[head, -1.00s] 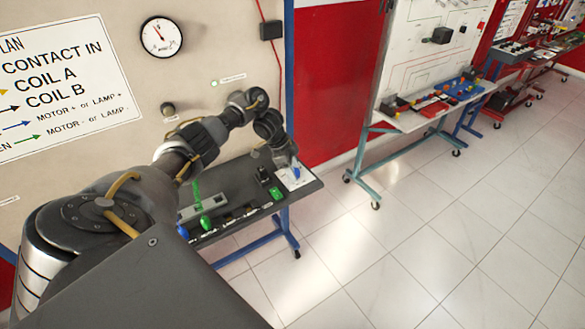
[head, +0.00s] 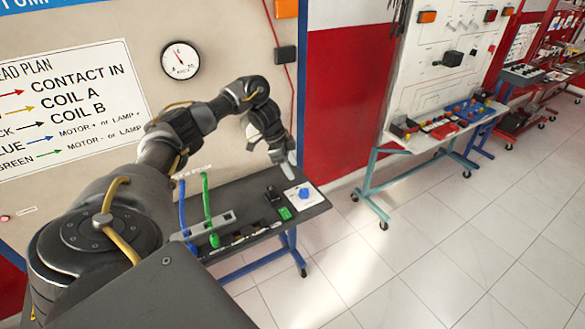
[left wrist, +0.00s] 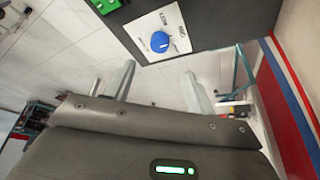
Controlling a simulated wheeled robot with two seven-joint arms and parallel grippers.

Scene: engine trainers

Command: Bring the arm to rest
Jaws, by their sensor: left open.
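My left arm (head: 165,150) reaches from the lower left across the front of the trainer panel. My left gripper (head: 290,165) is above the right end of the dark bench shelf, close over the blue knob (head: 305,194) but apart from it. In the left wrist view the two fingers (left wrist: 160,85) stand apart with nothing between them. The blue knob on its white plate (left wrist: 160,42) lies beyond the fingertips there. My right gripper is not in view.
The shelf (head: 245,243) carries a green switch (head: 285,213), a black switch (head: 271,193) and blue and green leads (head: 208,205). A gauge (head: 180,60) is on the panel. Another trainer bench (head: 420,140) stands to the right. The tiled floor is clear.

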